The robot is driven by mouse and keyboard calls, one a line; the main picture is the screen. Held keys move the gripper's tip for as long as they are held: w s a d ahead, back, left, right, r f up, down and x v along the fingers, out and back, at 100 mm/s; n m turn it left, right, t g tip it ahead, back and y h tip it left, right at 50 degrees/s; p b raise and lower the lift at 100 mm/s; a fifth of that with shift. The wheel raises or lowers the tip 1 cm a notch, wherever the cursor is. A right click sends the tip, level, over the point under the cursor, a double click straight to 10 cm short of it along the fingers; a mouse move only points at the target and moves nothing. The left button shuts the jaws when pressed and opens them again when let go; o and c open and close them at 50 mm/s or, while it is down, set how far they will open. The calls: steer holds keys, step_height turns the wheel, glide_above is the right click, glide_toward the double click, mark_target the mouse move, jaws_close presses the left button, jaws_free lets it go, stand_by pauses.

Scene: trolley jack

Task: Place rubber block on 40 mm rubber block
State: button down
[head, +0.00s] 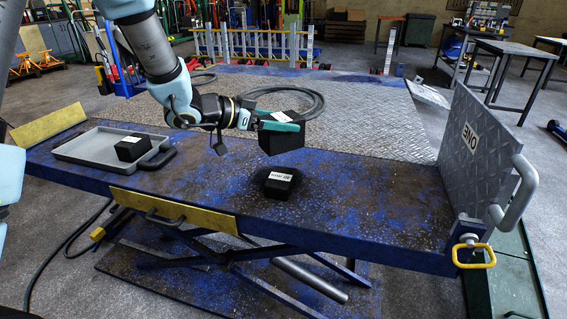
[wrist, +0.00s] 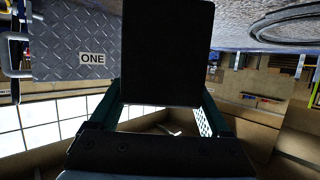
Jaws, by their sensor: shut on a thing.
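My gripper (head: 279,121) is shut on a black rubber block (head: 284,138), which it holds in the air above the lift table. In the wrist view the held block (wrist: 167,52) fills the upper middle, between the teal fingers (wrist: 160,108). A flatter black block with a white label (head: 279,185), likely the 40 mm rubber block, lies on the blue table. The held block is above and slightly behind it in the head view, with a visible gap. The label is too small to read surely.
A grey tray (head: 85,155) at the left of the table (head: 355,205) holds another labelled black block (head: 132,147). A coiled hose (head: 318,101) lies behind my gripper. An upright tread-plate flap marked ONE (head: 478,150) closes the right end. The table around the low block is clear.

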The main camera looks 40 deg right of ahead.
step_height(320, 180, down, 9)
steer(key=shift+r, duration=0.1)
stand_by(0.4)
steer(key=shift+f, duration=0.2)
jaws_free()
steer(key=shift+r, duration=0.2)
steer(key=v, duration=1.2)
steer(key=shift+b, duration=0.35)
steer(key=shift+f, duration=0.15)
